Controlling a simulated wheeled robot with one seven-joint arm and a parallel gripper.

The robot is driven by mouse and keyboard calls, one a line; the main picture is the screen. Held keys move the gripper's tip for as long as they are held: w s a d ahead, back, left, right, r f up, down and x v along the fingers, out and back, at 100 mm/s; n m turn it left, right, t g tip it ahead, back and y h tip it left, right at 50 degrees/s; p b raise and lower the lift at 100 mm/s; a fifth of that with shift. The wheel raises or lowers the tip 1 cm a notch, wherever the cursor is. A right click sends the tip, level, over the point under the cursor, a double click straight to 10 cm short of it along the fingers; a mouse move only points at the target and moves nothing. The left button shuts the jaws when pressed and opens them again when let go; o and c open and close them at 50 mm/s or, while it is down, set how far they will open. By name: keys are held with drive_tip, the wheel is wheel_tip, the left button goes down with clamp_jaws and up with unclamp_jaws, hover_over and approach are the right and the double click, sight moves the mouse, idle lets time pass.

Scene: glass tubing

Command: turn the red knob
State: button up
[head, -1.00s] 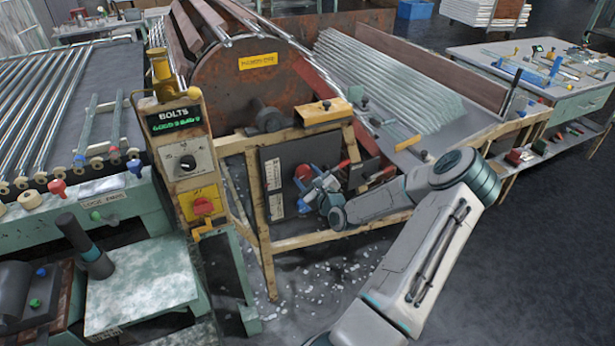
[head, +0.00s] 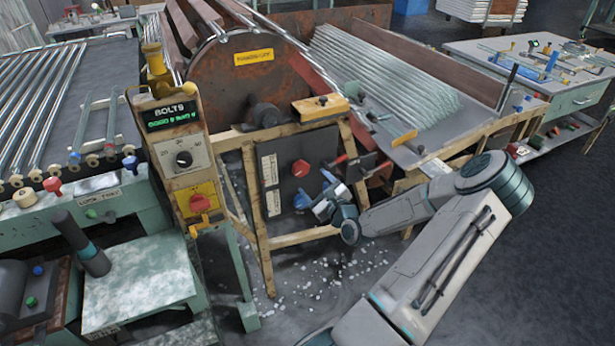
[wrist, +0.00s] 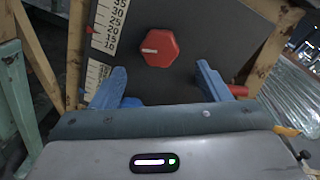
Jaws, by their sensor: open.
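The red knob (head: 300,169) is mounted on a dark panel (head: 288,200) in a wooden frame. In the wrist view the red knob (wrist: 158,47) is six-sided, with a pale mark pointing left. My gripper (head: 330,192) is just below and right of it in the head view. In the wrist view my gripper (wrist: 158,78) is open and empty, with its blue fingers apart to the left and right. The knob lies ahead of the fingertips, between their lines, with a gap. Another red knob (head: 200,203) sits on a yellow plate at left.
Pale numbered scales (wrist: 108,25) run along the panel's left side. Wooden frame bars (head: 305,237) border the panel. A red-handled part (head: 338,160) is at its right. Pale scraps litter the floor below.

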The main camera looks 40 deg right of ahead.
drive_tip(key=s+a, duration=0.1)
drive_tip(key=s, duration=0.5)
drive_tip(key=shift+s+r, duration=0.15)
drive_tip(key=shift+s, duration=0.25)
drive_tip(key=shift+a, duration=0.1)
drive_tip(key=w+a+n+g+y+p, duration=0.25)
drive_tip(key=a+n+g, duration=0.8)
drive_tip(key=n, duration=0.55)
drive_tip(key=s+a+r+n+g+p, duration=0.1)
drive_tip(key=s+a+r+n+g, duration=0.1)
drive_tip(key=s+a+r+n, duration=0.5)
drive_tip(key=s+a+r+n+g, duration=0.2)
drive_tip(key=s+a+r+n, duration=0.5)
drive_tip(key=a+r, duration=0.7)
drive_tip(key=shift+s+a+r+n+p, duration=0.15)
drive_tip(key=shift+s+a+n+p, duration=0.25)
drive_tip(key=shift+n, duration=0.5)
